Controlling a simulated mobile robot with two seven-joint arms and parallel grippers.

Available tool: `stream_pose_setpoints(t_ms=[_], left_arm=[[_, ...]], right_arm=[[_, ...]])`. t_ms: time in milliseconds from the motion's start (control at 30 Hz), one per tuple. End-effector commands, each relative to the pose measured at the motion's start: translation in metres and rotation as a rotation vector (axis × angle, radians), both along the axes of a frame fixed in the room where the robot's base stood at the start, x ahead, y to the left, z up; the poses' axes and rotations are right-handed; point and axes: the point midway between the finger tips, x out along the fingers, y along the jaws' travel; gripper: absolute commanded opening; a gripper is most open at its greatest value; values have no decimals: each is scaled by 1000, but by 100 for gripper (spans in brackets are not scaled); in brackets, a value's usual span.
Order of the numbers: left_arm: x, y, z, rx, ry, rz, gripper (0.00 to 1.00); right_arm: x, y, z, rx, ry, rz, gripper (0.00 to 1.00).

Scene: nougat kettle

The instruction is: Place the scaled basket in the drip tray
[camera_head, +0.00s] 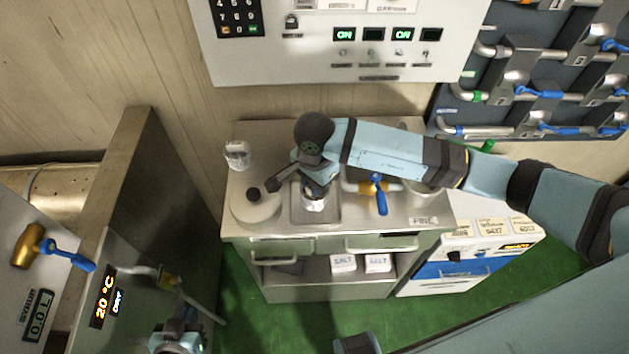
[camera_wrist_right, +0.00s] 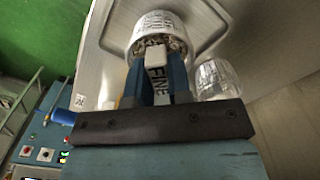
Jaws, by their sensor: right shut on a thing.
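My right gripper (camera_head: 314,187) reaches over the metal counter and is shut on a small basket (camera_head: 315,205). In the right wrist view the basket (camera_wrist_right: 160,22) is whitish and round, with a "FINE" label between the blue fingers (camera_wrist_right: 160,75). The basket is over or inside a shallow square tray (camera_head: 330,221), which looks like the drip tray; I cannot tell whether it touches the bottom. The tray's raised edge shows in the wrist view (camera_wrist_right: 222,22).
A second similar basket (camera_head: 237,155) stands at the counter's back left, also in the wrist view (camera_wrist_right: 216,78). A round lidded pot (camera_head: 254,205) is left of the tray. A blue-handled valve (camera_head: 380,195) is close on the right. Salt boxes (camera_head: 343,263) sit on the shelf below.

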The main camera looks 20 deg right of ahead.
Motion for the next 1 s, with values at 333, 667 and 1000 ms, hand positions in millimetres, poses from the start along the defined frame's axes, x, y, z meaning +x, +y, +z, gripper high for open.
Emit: stream_pose_setpoints(t_ms=[333, 667, 1000], left_arm=[[0, 0, -1, 0, 0, 0, 0], [0, 0, -3, 1, 1, 1, 0], [1, 0, -1, -1, -4, 1, 0]], right_arm=[[0, 0, -7, 0, -1, 0, 0], [0, 0, -8, 0, -1, 0, 44], [2, 0, 8, 0, -6, 1, 44]])
